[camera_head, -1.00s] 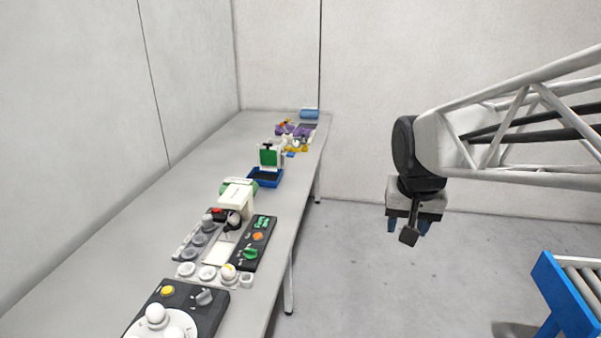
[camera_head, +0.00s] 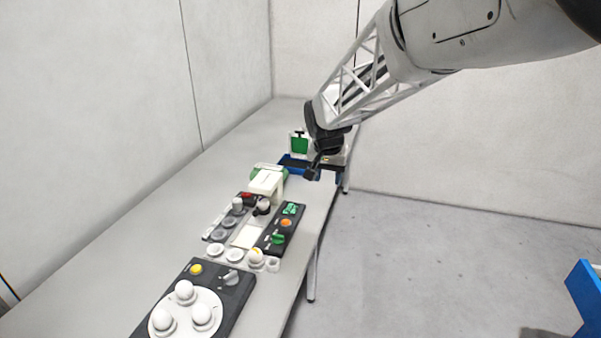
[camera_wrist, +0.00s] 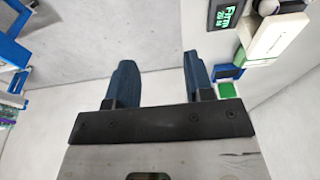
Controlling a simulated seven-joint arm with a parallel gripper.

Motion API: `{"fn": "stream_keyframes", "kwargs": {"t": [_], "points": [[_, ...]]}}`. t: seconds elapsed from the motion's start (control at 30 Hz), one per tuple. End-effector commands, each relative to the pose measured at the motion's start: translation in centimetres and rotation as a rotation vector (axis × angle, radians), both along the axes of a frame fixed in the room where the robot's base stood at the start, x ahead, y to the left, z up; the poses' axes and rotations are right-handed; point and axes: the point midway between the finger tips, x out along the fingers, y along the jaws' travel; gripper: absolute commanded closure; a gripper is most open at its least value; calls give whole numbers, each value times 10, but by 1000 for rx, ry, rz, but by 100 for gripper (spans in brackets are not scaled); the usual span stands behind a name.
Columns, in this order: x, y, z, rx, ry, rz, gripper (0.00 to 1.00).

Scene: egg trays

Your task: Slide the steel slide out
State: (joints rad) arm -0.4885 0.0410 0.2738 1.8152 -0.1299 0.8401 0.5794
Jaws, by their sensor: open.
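My gripper (camera_head: 327,174) hangs over the right edge of the bench, in front of the blue tray. In the wrist view its two blue fingers (camera_wrist: 160,64) are apart with nothing between them. The steel slide cannot be picked out for certain. A small station on the bench has a pale flat plate (camera_head: 247,235) between a strip of grey cups (camera_head: 227,222) and a dark panel (camera_head: 281,231) with a green display, an orange button and a green knob. A cream-coloured housing (camera_head: 266,182) stands behind the plate. My gripper is apart from all of these.
A dark unit with a white turntable (camera_head: 187,313) holding white eggs stands in the foreground. A blue tray (camera_head: 293,166) and a green-faced stand (camera_head: 299,145) are farther back. The left side of the bench (camera_head: 130,245) is bare. A blue frame (camera_head: 585,298) stands at right.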

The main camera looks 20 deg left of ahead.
Motion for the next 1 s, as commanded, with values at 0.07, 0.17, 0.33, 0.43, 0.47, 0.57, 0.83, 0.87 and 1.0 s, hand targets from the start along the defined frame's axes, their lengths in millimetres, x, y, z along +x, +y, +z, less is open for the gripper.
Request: {"fn": "stream_keyframes", "kwargs": {"t": [0.07,0.17,0.33,0.43,0.47,0.57,0.83,0.87,1.0], "points": [[10,27,-14,-2,3,5,52],[21,59,-29,-1,4,6,52],[36,115,-58,-2,3,9,52],[42,148,-76,-1,2,11,52],[43,158,-83,-1,3,10,52],[47,191,-102,-1,3,11,52],[48,251,-141,-1,1,13,52],[48,254,-143,-1,1,13,52],[48,262,-147,1,0,12,52]]}}
